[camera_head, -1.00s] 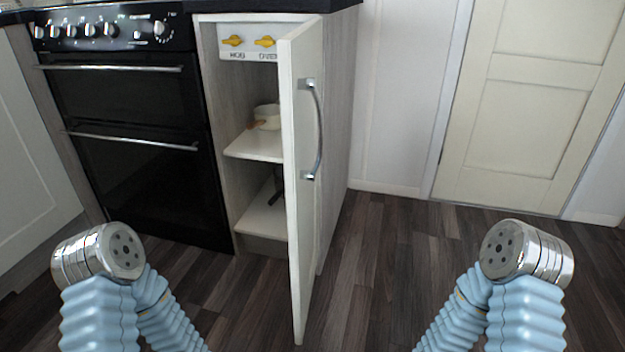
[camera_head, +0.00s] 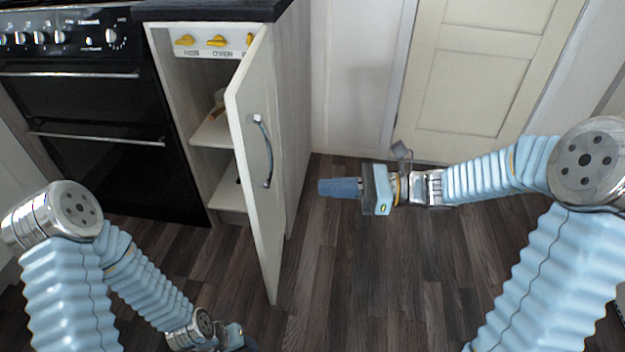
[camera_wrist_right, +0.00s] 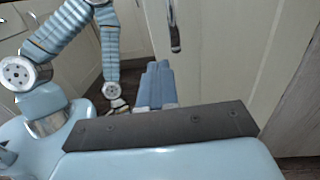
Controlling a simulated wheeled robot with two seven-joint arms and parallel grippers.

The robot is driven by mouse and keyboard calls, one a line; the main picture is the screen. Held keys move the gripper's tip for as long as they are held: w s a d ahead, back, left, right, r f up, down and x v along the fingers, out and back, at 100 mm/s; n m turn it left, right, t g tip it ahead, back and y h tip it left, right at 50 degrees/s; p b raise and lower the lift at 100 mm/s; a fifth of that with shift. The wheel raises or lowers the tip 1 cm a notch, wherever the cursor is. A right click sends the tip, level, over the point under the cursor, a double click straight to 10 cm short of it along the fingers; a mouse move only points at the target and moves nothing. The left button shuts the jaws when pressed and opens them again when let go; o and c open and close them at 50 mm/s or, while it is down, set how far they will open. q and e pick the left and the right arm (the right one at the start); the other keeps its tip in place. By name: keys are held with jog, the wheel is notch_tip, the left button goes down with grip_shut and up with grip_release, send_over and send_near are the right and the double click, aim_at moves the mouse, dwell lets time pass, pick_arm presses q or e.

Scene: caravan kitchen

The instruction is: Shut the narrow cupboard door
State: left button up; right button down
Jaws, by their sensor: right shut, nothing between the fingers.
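The narrow cupboard door (camera_head: 252,150) stands open, swung out from the cupboard (camera_head: 300,110) right of the oven. Its outer face, with a curved metal handle (camera_head: 265,152), faces right. The handle (camera_wrist_right: 173,25) and the door (camera_wrist_right: 220,60) also show in the right wrist view. My right gripper (camera_head: 322,187) is shut and empty, right of the door's outer face, with a visible gap in the head view. Its blue fingers (camera_wrist_right: 157,72) point toward the door. My left gripper (camera_head: 240,342) is low at the bottom edge, partly cut off; its jaws cannot be made out.
The black oven (camera_head: 100,130) stands left of the cupboard. Yellow knobs (camera_head: 216,41) and shelves (camera_head: 212,131) show inside the cupboard. A dark worktop (camera_head: 215,10) lies above. A cream panelled door (camera_head: 470,70) stands at the back right. The wood floor (camera_head: 340,290) is clear.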

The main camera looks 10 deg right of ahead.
aim_at(254, 186)
jog(key=x, duration=1.2)
jog(key=shift+a, duration=0.25)
